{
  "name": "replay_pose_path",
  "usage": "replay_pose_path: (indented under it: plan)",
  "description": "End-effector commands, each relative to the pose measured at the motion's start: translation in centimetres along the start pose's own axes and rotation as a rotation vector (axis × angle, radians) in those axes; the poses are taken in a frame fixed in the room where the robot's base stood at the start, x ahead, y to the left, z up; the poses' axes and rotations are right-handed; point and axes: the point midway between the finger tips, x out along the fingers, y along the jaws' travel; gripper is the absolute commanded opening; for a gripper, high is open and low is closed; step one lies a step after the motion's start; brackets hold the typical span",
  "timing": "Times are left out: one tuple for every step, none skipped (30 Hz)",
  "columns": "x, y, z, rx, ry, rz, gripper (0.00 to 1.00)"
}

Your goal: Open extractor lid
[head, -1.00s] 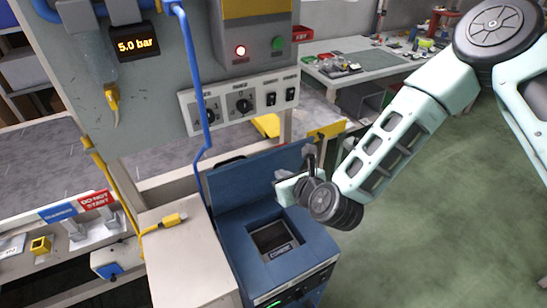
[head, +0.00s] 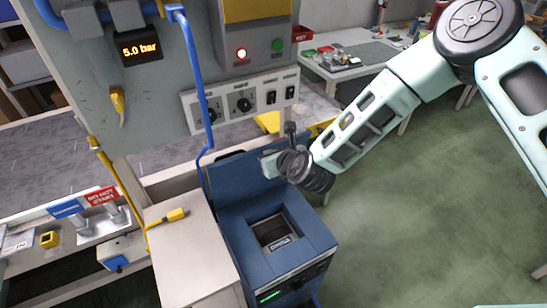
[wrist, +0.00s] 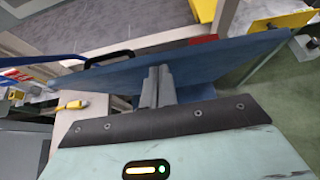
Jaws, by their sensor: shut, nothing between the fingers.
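The extractor (head: 230,222) is a blue box in the lower middle of the head view, with a square opening (head: 275,232) in its top. Its blue lid (head: 232,178) stands raised at the back of the box, so the opening is uncovered. The lid fills a wide band in the wrist view (wrist: 215,68). My gripper (wrist: 157,72) is shut and empty, its fingers pointing at the lid's face. They look close to it or touching; I cannot tell which. In the head view my wrist is in front of the lid's right part and hides some of it.
A pale cabinet (head: 190,245) with a yellow connector (head: 175,215) stands left of the extractor. A grey control panel (head: 180,60) with a blue hose (head: 205,100) rises behind it. A workbench (head: 345,60) stands at the back. The green floor at right is clear.

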Motion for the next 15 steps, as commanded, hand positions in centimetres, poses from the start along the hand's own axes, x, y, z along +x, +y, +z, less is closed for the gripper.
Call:
replay_pose_path:
  plan:
    - [0.5, -0.1, 1.5, 0.004, 0.016, -0.004, 0.0]
    - [0.9, -0.1, 2.0, 0.005, 0.035, -0.004, 0.0]
    - [1.4, -0.1, 2.6, 0.004, 0.06, -0.004, 0.0]
    - [1.9, -0.1, 3.1, 0.004, 0.079, -0.004, 0.0]
    - [2.3, -0.1, 3.5, 0.004, 0.096, -0.004, 0.0]
    - [2.9, -0.1, 4.0, 0.005, 0.115, -0.003, 0.0]
    - [3.3, -0.1, 4.3, 0.005, 0.126, -0.001, 0.0]
    - [3.8, 0.0, 4.5, 0.005, 0.132, 0.001, 0.0]
    - [4.4, 0.0, 4.8, 0.005, 0.137, 0.002, 0.0]
    - [4.8, 0.0, 5.0, 0.006, 0.14, 0.003, 0.0]
    - [5.1, 0.0, 5.2, 0.005, 0.139, 0.003, 0.0]
    - [5.5, 0.0, 5.5, 0.005, 0.14, 0.004, 0.0]
    - [5.7, 0.0, 5.7, 0.004, 0.14, 0.004, 0.0]
    - [5.8, 0.0, 5.9, 0.005, 0.14, 0.004, 0.0]
    - [5.9, 0.0, 6.0, 0.005, 0.141, 0.004, 0.0]
